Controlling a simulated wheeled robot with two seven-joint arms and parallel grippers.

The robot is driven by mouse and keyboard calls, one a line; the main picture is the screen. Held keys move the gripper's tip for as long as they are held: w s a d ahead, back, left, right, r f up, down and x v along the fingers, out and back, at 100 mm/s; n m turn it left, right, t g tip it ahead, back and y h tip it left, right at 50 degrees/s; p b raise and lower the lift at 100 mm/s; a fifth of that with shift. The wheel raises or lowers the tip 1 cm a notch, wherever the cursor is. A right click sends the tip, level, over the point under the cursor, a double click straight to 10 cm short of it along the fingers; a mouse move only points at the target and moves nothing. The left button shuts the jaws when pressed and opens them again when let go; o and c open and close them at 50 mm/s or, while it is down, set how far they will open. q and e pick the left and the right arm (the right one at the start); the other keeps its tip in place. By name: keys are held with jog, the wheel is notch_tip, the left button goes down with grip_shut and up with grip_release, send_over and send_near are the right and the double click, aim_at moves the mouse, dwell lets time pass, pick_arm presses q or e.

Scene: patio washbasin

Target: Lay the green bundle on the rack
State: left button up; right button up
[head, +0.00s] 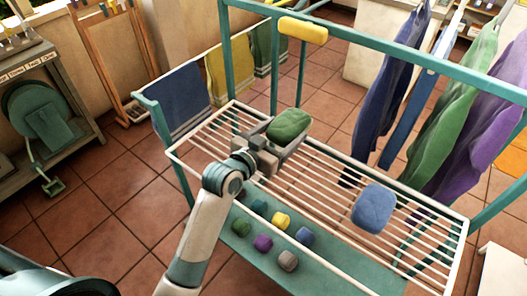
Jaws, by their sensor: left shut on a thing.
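The green bundle (289,125) is a rounded, folded-looking lump in the upper middle of the head view. My left gripper (285,143) is shut on it, with the fingers at its near side and lower edge. The bundle is over the far part of the white slatted rack (330,212); I cannot tell whether it touches the slats. A blue bundle (373,208) rests on the right part of the rack. My right gripper does not show.
A yellow bundle (303,29) sits on the teal frame's upper rail. Several small coloured bundles lie on the lower shelf (240,245). Towels (183,100) hang at the left end, and garments (390,90) hang at the right. The rack's middle slats are clear.

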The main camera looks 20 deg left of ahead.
pick_arm(q)
jog(key=a+f, duration=0.1)
jog(key=a, duration=0.1)
jog(key=s+a+f, duration=0.1)
jog(key=a+f, duration=0.1)
jog(key=a, duration=0.1)
jog(key=a+f, duration=0.1)
jog(key=a, duration=0.1)
jog(key=shift+s+a+f, duration=0.15)
jog(key=shift+a+f, duration=0.15)
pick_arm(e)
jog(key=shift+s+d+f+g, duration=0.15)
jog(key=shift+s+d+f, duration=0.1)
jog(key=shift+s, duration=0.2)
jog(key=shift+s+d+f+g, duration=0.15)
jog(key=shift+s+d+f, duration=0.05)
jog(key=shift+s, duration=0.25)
pick_arm(q)
jog(key=shift+f, duration=2)
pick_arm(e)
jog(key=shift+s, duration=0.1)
pick_arm(q)
jog(key=shift+f, duration=0.1)
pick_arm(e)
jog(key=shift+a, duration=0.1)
pick_arm(q)
jog(key=o, duration=1)
jog(key=shift+o, duration=0.5)
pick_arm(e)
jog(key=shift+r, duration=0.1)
